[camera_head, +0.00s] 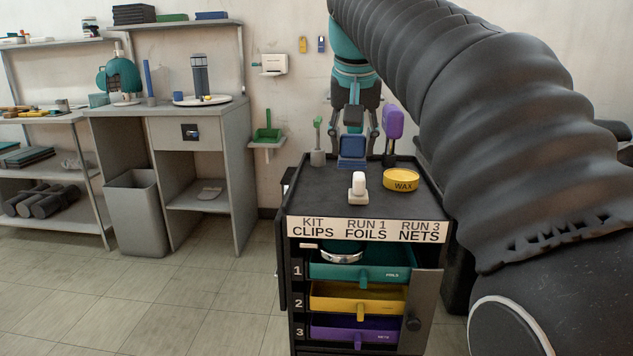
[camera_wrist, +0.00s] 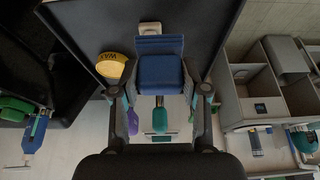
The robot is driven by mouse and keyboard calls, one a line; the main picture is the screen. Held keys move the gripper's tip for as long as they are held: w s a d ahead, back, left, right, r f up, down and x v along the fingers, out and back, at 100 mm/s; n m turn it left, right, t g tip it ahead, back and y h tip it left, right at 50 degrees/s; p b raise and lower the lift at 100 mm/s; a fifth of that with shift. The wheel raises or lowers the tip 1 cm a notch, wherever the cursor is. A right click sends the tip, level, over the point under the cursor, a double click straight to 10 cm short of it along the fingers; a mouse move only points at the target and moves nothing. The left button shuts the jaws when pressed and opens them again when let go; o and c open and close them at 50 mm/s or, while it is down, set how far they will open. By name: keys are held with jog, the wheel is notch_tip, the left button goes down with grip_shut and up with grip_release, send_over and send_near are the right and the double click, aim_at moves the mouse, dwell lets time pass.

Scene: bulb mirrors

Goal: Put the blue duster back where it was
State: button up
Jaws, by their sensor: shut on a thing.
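My gripper (camera_head: 352,118) reaches down over the back of the black cart top (camera_head: 325,195). It is shut on the blue duster (camera_head: 352,148), whose blocky blue head shows just below the fingers. The blue head also fills the space between the fingers in the wrist view (camera_wrist: 160,72). Its handle is hidden, and I cannot tell whether its lower end touches the cart. A green duster (camera_head: 318,135) stands in a holder to the left of my gripper. A purple duster (camera_head: 393,122) stands upright to the right.
A yellow WAX tin (camera_head: 400,181) and a white round-topped object (camera_head: 358,185) stand on the cart top in front of the duster. Drawers below are pulled out, including a teal one (camera_head: 360,272). A grey desk (camera_head: 165,110) stands at the left.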

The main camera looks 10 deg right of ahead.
jog(key=w+a+f, duration=0.1)
jog(key=w, duration=0.1)
jog(key=w+a+f, duration=0.1)
jog(key=w+f, duration=0.1)
jog(key=w, duration=0.1)
jog(key=w+a+f, duration=0.2)
jog(key=w, duration=0.1)
jog(key=shift+w+f, duration=0.25)
jog(key=shift+f+b, duration=0.35)
jog(key=shift+f, duration=1.65)
jog(key=shift+f, duration=0.15)
jog(key=o, duration=1.2)
jog(key=p+v, duration=0.1)
jog(key=v, duration=1.1)
jog(key=s+d+f+n+t+y, duration=0.1)
jog(key=s+f+n, duration=0.2)
jog(key=s+f, duration=2.2)
notch_tip(320, 180, down, 4)
jog(key=shift+s+d+r+n, duration=0.25)
jog(key=shift+s+d+n, duration=0.05)
jog(key=shift+s+d, duration=0.1)
